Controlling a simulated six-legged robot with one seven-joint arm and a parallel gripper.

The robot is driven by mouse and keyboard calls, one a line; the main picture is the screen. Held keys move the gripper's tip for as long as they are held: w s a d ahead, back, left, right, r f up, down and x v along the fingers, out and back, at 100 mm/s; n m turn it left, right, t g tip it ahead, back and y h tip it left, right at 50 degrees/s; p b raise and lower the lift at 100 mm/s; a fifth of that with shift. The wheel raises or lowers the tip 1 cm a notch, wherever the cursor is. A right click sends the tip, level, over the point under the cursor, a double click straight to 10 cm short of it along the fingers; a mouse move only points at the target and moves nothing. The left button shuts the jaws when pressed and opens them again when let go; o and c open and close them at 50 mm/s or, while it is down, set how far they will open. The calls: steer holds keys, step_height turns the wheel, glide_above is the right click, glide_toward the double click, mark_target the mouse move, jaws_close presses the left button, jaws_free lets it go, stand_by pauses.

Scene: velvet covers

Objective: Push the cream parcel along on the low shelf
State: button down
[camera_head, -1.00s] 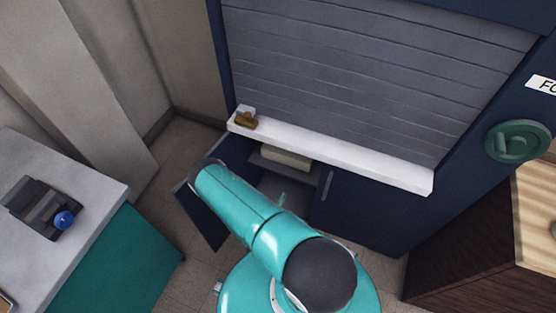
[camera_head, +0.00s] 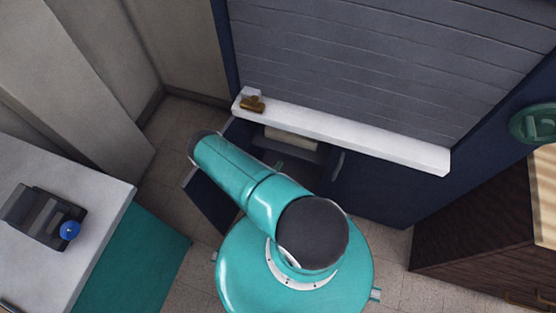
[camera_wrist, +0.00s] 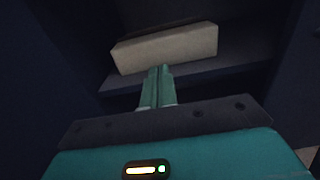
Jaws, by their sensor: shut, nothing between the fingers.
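The cream parcel (camera_wrist: 165,48) is a long block lying on the low shelf (camera_wrist: 215,67) inside the dark cabinet, in the upper middle of the wrist view. My gripper (camera_wrist: 160,70) is shut and empty, its fingertips pointing at the front face of the parcel at its lower edge. I cannot tell whether the tips touch it. In the head view the parcel (camera_head: 291,138) shows just under the white counter ledge, partly covered by it. My arm covers much of the cabinet opening there, and the gripper is barely visible.
The open cabinet door (camera_head: 212,200) stands to the left of my arm. The white ledge (camera_head: 350,131) juts out above the shelf and carries a small brass item (camera_head: 253,104). A grey-topped counter (camera_head: 90,180) stands left, a wooden cabinet (camera_head: 480,230) right.

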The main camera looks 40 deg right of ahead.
mark_target(290, 138)
steer(key=x, duration=1.2)
steer(key=shift+s, duration=0.1)
